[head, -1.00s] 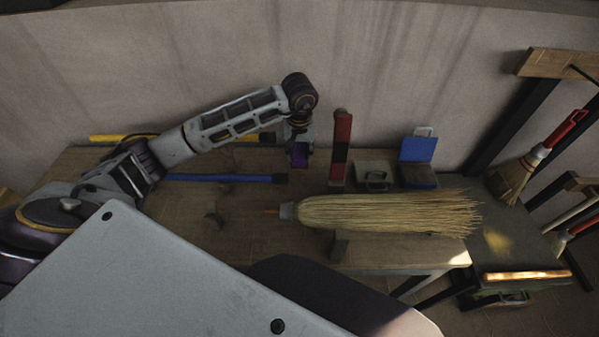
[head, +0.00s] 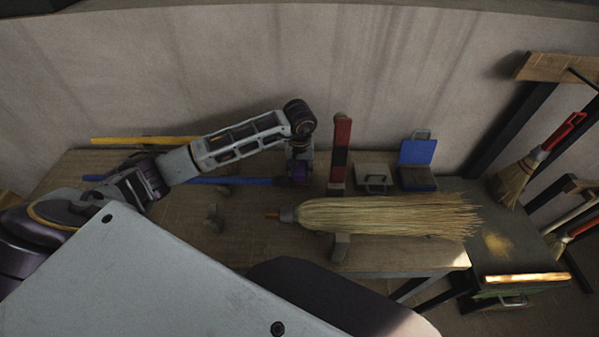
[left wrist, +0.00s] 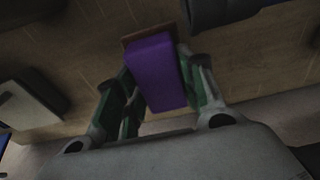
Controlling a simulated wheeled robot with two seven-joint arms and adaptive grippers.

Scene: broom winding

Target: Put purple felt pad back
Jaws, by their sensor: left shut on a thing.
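In the left wrist view a purple felt pad (left wrist: 155,72) sits between the two fingers of my left gripper (left wrist: 158,85), which is shut on it. A brown edge shows at the pad's far end, above the wooden surface. In the head view my left gripper (head: 299,170) points down over the back of the workbench, left of the upright red and black block (head: 340,152). The pad is dark and barely distinguishable there. I cannot tell whether it touches the bench. My right gripper is not in view.
A straw broom (head: 385,216) lies across the workbench (head: 260,228) on a small support. A grey case (head: 374,180) and an open blue box (head: 418,152) stand at the back right. Blue (head: 220,181) and yellow (head: 150,140) handles lie at the back left.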

